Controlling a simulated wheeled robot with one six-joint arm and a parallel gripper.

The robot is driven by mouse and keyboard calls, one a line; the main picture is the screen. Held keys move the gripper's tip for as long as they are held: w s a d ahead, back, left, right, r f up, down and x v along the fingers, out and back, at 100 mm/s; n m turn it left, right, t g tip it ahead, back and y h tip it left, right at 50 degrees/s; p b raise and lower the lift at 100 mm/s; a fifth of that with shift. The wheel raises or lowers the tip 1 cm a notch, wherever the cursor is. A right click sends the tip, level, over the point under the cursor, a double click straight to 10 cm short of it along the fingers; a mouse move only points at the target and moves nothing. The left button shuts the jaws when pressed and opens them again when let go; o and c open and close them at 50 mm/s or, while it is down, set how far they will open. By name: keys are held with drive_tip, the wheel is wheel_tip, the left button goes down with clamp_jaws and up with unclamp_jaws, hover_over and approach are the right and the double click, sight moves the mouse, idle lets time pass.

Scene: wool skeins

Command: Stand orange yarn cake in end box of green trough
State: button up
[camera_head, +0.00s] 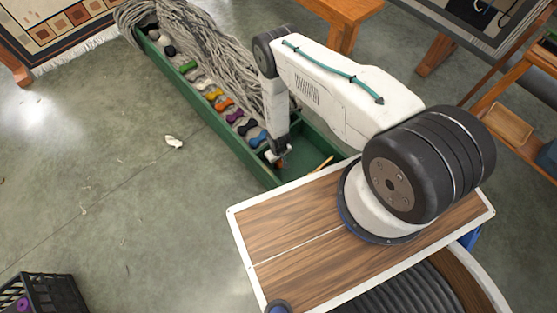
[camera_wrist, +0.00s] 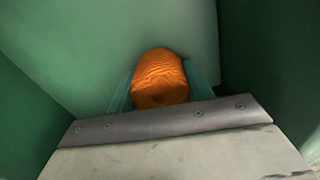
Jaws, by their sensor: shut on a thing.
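The orange yarn cake (camera_wrist: 160,78) shows in the wrist view between the two teal fingers of my gripper (camera_wrist: 161,92). My gripper is shut on it. Green walls and a paler green surface surround it, so the cake is inside the end box (camera_wrist: 50,55). I cannot tell whether its base touches the floor of the box. In the head view the green trough (camera_head: 212,118) runs from upper left to the end box (camera_head: 312,143) beside my deck. My gripper (camera_head: 278,160) reaches down into that end box there, and the cake is mostly hidden by my wrist.
A row of coloured skeins (camera_head: 224,104) lies along the trough, with grey yarn strands (camera_head: 195,45) heaped over its far side. A thin wooden stick (camera_head: 323,163) lies at the end box. A black crate (camera_head: 45,293) stands lower left. The floor left of the trough is mostly clear.

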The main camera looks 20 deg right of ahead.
drive_tip(key=shift+f, duration=0.1)
drive_tip(key=o, duration=1)
